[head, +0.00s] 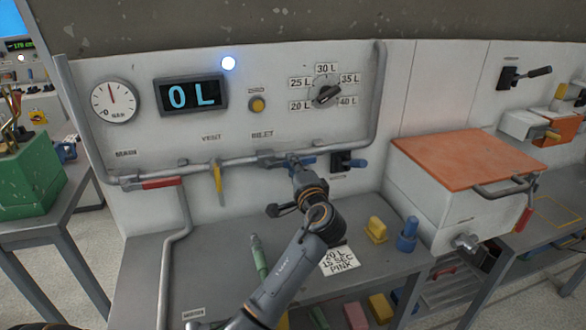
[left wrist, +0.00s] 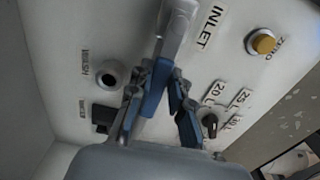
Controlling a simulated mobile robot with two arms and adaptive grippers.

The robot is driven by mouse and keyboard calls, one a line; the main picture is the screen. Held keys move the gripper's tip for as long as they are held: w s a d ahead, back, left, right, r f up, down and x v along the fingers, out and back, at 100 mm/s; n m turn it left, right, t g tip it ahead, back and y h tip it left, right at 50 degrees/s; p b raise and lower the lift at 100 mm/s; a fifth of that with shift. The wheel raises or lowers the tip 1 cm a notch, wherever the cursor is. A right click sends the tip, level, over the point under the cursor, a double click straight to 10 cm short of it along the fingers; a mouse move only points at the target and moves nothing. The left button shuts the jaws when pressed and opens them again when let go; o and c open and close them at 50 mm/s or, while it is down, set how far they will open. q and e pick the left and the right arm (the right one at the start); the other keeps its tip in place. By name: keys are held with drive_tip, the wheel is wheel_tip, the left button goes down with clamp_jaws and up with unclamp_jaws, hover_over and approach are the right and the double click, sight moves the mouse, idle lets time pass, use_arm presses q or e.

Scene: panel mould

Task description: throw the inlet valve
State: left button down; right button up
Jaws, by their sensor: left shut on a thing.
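The inlet valve (head: 267,159) sits on the grey pipe below the INLET label (head: 262,134). Its blue handle (head: 308,160) points right, roughly along the pipe, and is partly hidden by my gripper. My left gripper (head: 296,163) is at this handle, shut on it. In the left wrist view the blue handle (left wrist: 157,86) shows between the fingers (left wrist: 160,105), near the INLET label (left wrist: 210,28). The display (head: 192,95) reads 0 L. My right gripper is not in view.
The red main handle (head: 160,183) lies along the pipe, and the yellow vent handle (head: 218,184) hangs down. A black switch with a blue lever (head: 348,162) is close right of my gripper. Yellow (head: 376,229) and blue (head: 408,235) objects stand on the bench beside an orange-lidded box (head: 465,155).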

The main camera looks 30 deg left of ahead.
use_arm(q)
drive_tip(key=c, duration=1.2)
unclamp_jaws()
drive_tip(key=v, duration=1.2)
